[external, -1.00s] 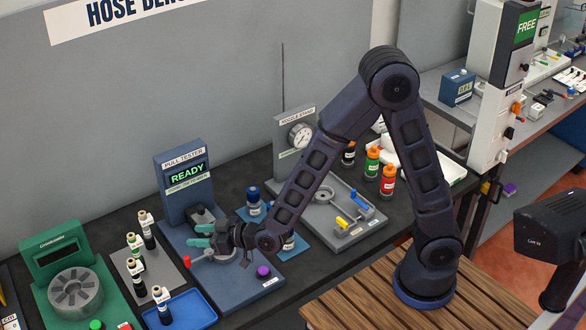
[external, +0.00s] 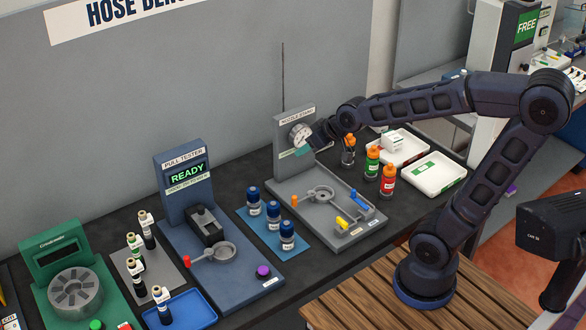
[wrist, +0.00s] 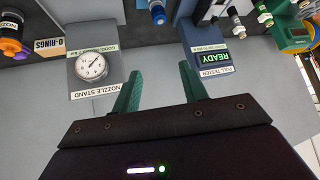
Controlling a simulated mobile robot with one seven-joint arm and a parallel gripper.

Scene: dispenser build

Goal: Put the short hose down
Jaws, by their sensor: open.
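My gripper (external: 305,150) is open and empty, with green fingers, in front of the nozzle stand (external: 280,133). In the wrist view nothing lies between the fingertips (wrist: 160,82). Short black hose-like pieces with pale ends stand at the left: several on a grey mat (external: 169,266), such as this hose piece (external: 147,230), and another hose piece (external: 161,305) at the blue tray (external: 195,310). I cannot tell which one is the short hose. The pull tester (external: 182,180) reads READY; its bed holds a dark clamp and a grey ring, with no hose visible there.
Blue-capped bottles (external: 272,218) stand between the tester and the nozzle stand. Orange-topped bottles (external: 388,180) and white trays (external: 440,174) are to the right. A green crimping machine (external: 62,285) is at far left. The gauge (wrist: 91,65) is close to my gripper.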

